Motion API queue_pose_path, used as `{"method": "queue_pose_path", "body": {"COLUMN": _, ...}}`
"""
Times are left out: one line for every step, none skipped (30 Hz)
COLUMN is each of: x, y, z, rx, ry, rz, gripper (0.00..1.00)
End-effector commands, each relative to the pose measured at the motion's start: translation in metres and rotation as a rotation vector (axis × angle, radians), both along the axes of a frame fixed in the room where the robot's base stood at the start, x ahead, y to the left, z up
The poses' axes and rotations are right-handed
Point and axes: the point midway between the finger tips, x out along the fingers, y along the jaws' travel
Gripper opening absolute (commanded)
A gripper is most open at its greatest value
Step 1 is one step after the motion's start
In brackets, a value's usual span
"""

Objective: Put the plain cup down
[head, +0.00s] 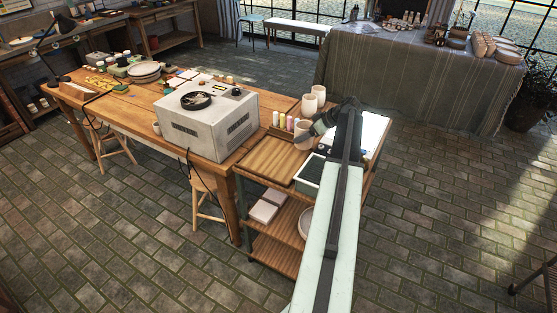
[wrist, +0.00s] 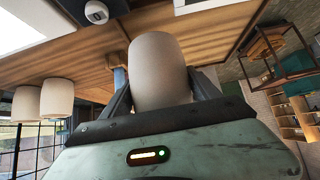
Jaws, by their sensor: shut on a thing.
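The plain cup (wrist: 158,72) is cream and undecorated. In the wrist view it sits between the two dark fingers of my gripper (wrist: 162,88), which is shut on it. In the head view the held cup (head: 303,135) is at the tip of my gripper (head: 311,131), over the top of the wooden cart beside the worktable. I cannot tell whether its base touches the cart. Two similar pale cups stand behind it on the cart, one nearer (head: 309,105) and one farther (head: 320,95). Both also show at the left of the wrist view (wrist: 57,97).
A wooden tray (head: 268,161) lies on the cart, left of and nearer than the held cup. A grey boxy machine (head: 205,125) stands on the worktable. My arm hides part of the cart's right side.

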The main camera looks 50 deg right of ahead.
Motion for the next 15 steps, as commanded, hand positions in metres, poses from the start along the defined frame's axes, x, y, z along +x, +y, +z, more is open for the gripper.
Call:
{"method": "queue_pose_path", "body": {"x": -0.004, "y": 0.02, "z": -0.003, "rx": 0.001, "ry": 0.0, "rz": 0.002, "gripper": 0.08}}
{"method": "queue_pose_path", "body": {"x": -0.005, "y": 0.03, "z": -0.004, "rx": 0.001, "ry": 0.0, "rz": 0.001, "gripper": 0.08}}
{"method": "queue_pose_path", "body": {"x": -0.006, "y": 0.043, "z": -0.005, "rx": 0.001, "ry": 0.0, "rz": 0.0, "gripper": 0.08}}
{"method": "queue_pose_path", "body": {"x": -0.007, "y": 0.052, "z": -0.006, "rx": 0.001, "ry": 0.0, "rz": -0.001, "gripper": 0.08}}
{"method": "queue_pose_path", "body": {"x": -0.007, "y": 0.06, "z": -0.007, "rx": 0.0, "ry": 0.0, "rz": -0.001, "gripper": 0.08}}
{"method": "queue_pose_path", "body": {"x": -0.008, "y": 0.073, "z": -0.008, "rx": 0.0, "ry": 0.0, "rz": -0.001, "gripper": 0.08}}
{"method": "queue_pose_path", "body": {"x": -0.008, "y": 0.082, "z": -0.009, "rx": 0.0, "ry": 0.0, "rz": -0.001, "gripper": 0.08}}
{"method": "queue_pose_path", "body": {"x": -0.009, "y": 0.09, "z": -0.01, "rx": 0.0, "ry": 0.0, "rz": -0.001, "gripper": 0.08}}
{"method": "queue_pose_path", "body": {"x": -0.01, "y": 0.1, "z": -0.01, "rx": 0.001, "ry": 0.0, "rz": -0.002, "gripper": 0.08}}
{"method": "queue_pose_path", "body": {"x": -0.01, "y": 0.106, "z": -0.011, "rx": 0.001, "ry": 0.0, "rz": -0.004, "gripper": 0.08}}
{"method": "queue_pose_path", "body": {"x": -0.01, "y": 0.111, "z": -0.011, "rx": 0.001, "ry": 0.0, "rz": -0.004, "gripper": 0.08}}
{"method": "queue_pose_path", "body": {"x": -0.01, "y": 0.117, "z": -0.012, "rx": 0.0, "ry": 0.0, "rz": -0.004, "gripper": 0.08}}
{"method": "queue_pose_path", "body": {"x": -0.009, "y": 0.121, "z": -0.012, "rx": 0.0, "ry": 0.0, "rz": -0.004, "gripper": 0.08}}
{"method": "queue_pose_path", "body": {"x": -0.009, "y": 0.123, "z": -0.012, "rx": 0.0, "ry": 0.0, "rz": -0.004, "gripper": 0.08}}
{"method": "queue_pose_path", "body": {"x": -0.009, "y": 0.125, "z": -0.012, "rx": -0.001, "ry": 0.0, "rz": -0.005, "gripper": 0.08}}
